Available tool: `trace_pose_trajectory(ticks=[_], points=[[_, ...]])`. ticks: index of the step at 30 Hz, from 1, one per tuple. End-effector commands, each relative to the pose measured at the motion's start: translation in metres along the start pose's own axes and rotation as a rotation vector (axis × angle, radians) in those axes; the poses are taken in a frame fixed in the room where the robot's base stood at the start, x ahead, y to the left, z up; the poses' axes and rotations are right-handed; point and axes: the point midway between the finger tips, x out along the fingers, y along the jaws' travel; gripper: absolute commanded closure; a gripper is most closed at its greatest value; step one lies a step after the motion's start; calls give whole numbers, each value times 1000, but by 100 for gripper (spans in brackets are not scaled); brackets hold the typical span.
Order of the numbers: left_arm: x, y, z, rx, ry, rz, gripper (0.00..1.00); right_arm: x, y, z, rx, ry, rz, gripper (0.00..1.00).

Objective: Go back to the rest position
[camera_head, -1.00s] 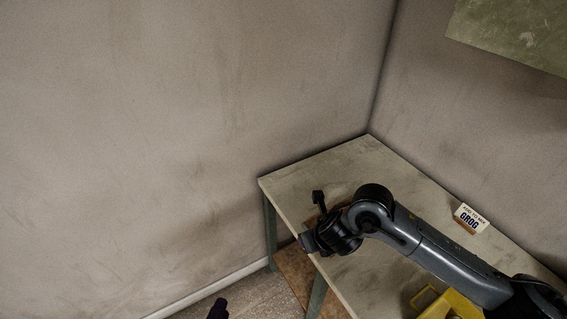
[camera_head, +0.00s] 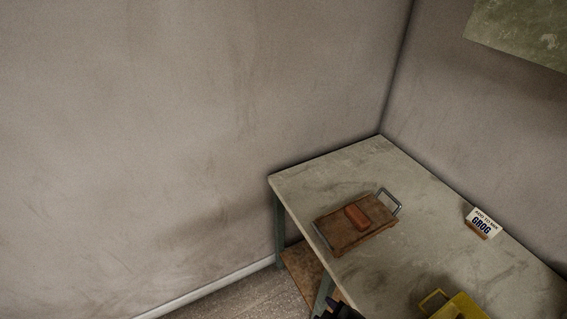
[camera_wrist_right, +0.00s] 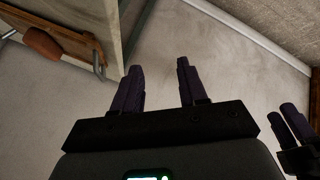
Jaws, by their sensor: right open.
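In the head view only a dark piece of my arm shows at the bottom edge, beside the table's near edge. My left gripper (camera_wrist_right: 280,110) shows at the right edge of the right wrist view, its two fingers close together; whether they are open or shut is unclear.
A table (camera_head: 310,178) stands in the corner. Floor left of the table looks clear.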

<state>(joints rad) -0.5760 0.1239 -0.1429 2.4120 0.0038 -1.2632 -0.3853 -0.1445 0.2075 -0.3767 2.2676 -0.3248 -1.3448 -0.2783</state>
Motion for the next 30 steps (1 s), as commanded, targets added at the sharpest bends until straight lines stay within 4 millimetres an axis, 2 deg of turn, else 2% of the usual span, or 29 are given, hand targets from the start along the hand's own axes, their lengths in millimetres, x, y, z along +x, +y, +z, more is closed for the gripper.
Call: trace_pose_trajectory(ticks=[1,6,14,15,25,30], points=[[-4,1,5,-52,-33,9,58,-7,-8,25,129,-52,-16,58],[-15,3,22,-212,-133,29,58,-31,-25,93,479,-213,-34,58],[-30,7,40,-401,-257,32,58,-75,-57,174,880,-435,-27,58],[-45,3,32,-402,-255,32,58,-87,-47,163,877,-426,-24,58],[-107,-13,-4,-396,-253,32,58,-142,-14,126,865,-422,-25,58],[-157,-27,-33,-396,-253,32,58,-188,11,97,864,-421,-25,58]])
